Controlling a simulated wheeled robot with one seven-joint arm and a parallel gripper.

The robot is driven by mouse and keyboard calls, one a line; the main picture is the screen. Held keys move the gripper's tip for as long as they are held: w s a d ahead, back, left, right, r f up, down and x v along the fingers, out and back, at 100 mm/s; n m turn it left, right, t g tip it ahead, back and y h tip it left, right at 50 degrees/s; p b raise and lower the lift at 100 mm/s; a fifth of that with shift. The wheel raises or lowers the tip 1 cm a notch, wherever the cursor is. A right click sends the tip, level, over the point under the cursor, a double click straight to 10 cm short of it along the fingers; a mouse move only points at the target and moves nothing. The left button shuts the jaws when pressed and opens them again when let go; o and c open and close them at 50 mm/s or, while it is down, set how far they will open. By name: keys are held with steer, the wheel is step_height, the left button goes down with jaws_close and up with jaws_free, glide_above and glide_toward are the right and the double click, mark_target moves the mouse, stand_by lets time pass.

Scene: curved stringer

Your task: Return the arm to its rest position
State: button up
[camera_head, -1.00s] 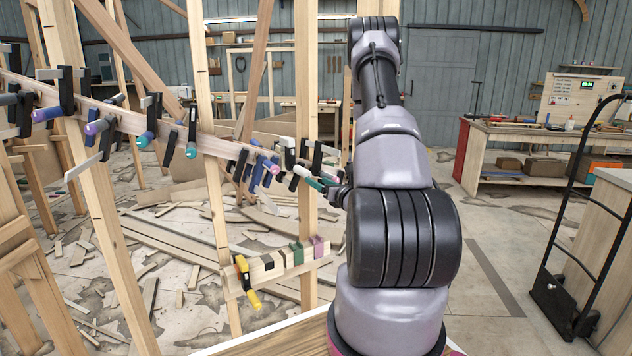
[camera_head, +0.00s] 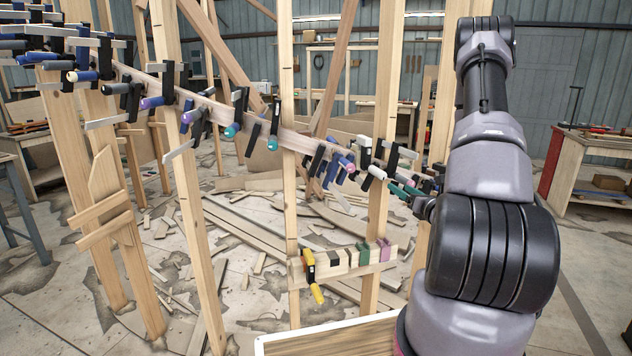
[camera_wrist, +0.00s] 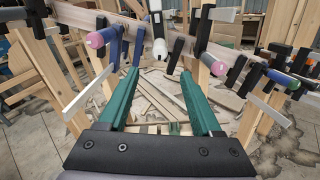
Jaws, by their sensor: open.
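My gripper (camera_wrist: 161,75) has two green fingers, spread apart with nothing between them in the wrist view. In the head view my arm rises at the right, and the gripper (camera_head: 405,190) is small and partly hidden behind it, near the right end of the curved stringer. The stringer (camera_head: 262,124) is a long wooden strip sloping down to the right across upright posts, lined with several clamps. A white-handled clamp (camera_wrist: 159,46) on it lies beyond the fingertips in the wrist view.
A short wooden rail (camera_head: 345,262) holds several small clamps, with a yellow one (camera_head: 312,280) at its left end. Wooden posts (camera_head: 290,160) stand close to the gripper. Planks lie on the floor. A workbench (camera_head: 580,165) is at the far right, with open floor before it.

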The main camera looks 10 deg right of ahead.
steer(key=a+r+n+g+y, duration=0.2)
steer(key=a+r+n+y, duration=0.7)
steer(key=a, duration=0.3)
steer(key=s+a+r+n+g+y, duration=0.2)
steer(key=s+a+r+n+g, duration=0.25)
steer(key=a+g, duration=0.2)
steer(key=s+a+r+n+g+y, duration=0.2)
steer(key=s+a+r+n+g, duration=0.25)
steer(key=a+n, duration=0.2)
steer(key=s+a+n+g+h, duration=0.1)
steer(key=s+n+g+h, duration=0.4)
steer(key=s+n, duration=0.4)
steer(key=s+d+r+n+t+h, duration=0.3)
steer(key=d+r+n+t+h, duration=0.1)
steer(key=d+r+t+h, duration=0.2)
step_height(320, 180, up, 2)
steer(key=shift+d+r+t+h, duration=0.2)
steer(key=shift+t+h, duration=0.4)
steer(key=shift+h, duration=0.2)
